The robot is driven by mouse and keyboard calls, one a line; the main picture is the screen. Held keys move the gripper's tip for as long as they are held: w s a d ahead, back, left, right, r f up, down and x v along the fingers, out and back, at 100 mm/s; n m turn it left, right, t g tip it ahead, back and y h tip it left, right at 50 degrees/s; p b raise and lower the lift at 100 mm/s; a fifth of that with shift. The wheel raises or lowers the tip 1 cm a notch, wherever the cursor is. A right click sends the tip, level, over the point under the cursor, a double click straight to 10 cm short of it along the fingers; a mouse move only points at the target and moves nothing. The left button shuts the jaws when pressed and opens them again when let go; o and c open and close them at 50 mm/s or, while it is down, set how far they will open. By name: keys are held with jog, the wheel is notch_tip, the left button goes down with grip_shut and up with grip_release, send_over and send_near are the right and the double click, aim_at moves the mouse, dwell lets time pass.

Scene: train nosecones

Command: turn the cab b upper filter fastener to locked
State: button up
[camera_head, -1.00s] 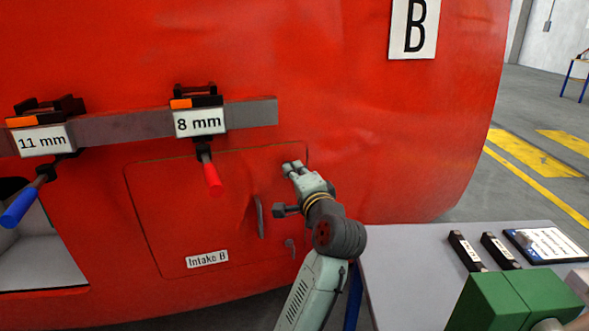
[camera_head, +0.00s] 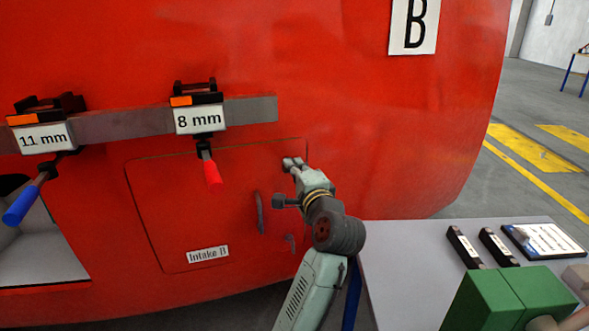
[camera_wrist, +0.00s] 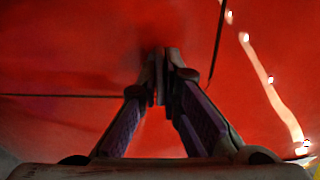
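The Intake B panel (camera_head: 185,215) is a closed red door on the red nosecone in the head view. My gripper (camera_head: 293,163) is at its upper right corner, where the upper fastener is hidden behind the fingers. In the wrist view my gripper (camera_wrist: 160,76) has its fingertips drawn close together against the red surface, with a thin dark piece between them that looks like the upper fastener. Its turn angle cannot be read. A lower fastener (camera_head: 290,243) shows blurred below my gripper.
A dark handle (camera_head: 260,213) is on the panel left of my wrist. A red-handled clamp marked 8 mm (camera_head: 200,120) hangs from a grey bar above. A grey table (camera_head: 400,270) with green blocks (camera_head: 515,298) stands close to the right of my arm.

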jog(key=o, duration=0.4)
jog(key=v, duration=1.2)
